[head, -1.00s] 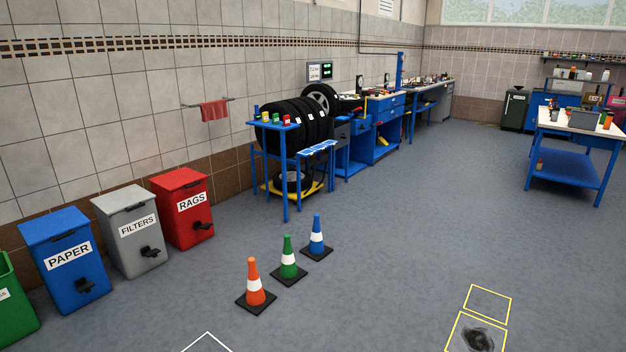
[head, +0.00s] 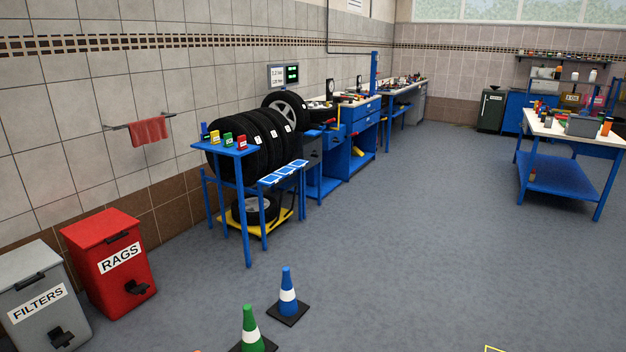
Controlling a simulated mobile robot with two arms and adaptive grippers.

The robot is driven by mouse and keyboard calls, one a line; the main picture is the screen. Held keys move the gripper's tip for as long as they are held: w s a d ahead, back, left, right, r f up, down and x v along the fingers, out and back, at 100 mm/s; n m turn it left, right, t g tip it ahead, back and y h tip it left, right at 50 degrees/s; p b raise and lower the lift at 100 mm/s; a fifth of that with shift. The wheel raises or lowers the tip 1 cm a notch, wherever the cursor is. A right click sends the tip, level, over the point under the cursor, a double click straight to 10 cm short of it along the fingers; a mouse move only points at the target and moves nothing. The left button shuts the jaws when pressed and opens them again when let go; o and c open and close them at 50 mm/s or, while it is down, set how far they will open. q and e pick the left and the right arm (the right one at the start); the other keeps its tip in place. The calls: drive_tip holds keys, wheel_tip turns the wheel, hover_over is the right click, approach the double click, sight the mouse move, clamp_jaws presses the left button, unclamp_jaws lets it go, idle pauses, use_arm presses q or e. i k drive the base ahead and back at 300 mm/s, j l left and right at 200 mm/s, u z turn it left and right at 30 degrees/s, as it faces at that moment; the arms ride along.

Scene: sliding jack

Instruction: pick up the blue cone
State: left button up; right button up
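The blue cone (head: 287,292) stands upright on the floor in the lower middle of the head view. It has a white band and a black square base. Just in front of it and to its left stands the green cone (head: 251,330), cut off by the bottom edge of the picture. Neither of my grippers shows in the view, so nothing can be told of their state.
A red RAGS bin (head: 108,262) and a grey FILTERS bin (head: 38,300) stand by the left wall. A blue rack with tyres (head: 248,150) is behind the cones. A blue table (head: 570,165) stands at right. The floor (head: 420,230) between is clear.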

sight(288, 310)
drive_tip(key=i+j+z, duration=0.1)
drive_tip(key=i+z, duration=0.15)
drive_tip(key=i, duration=1.5)
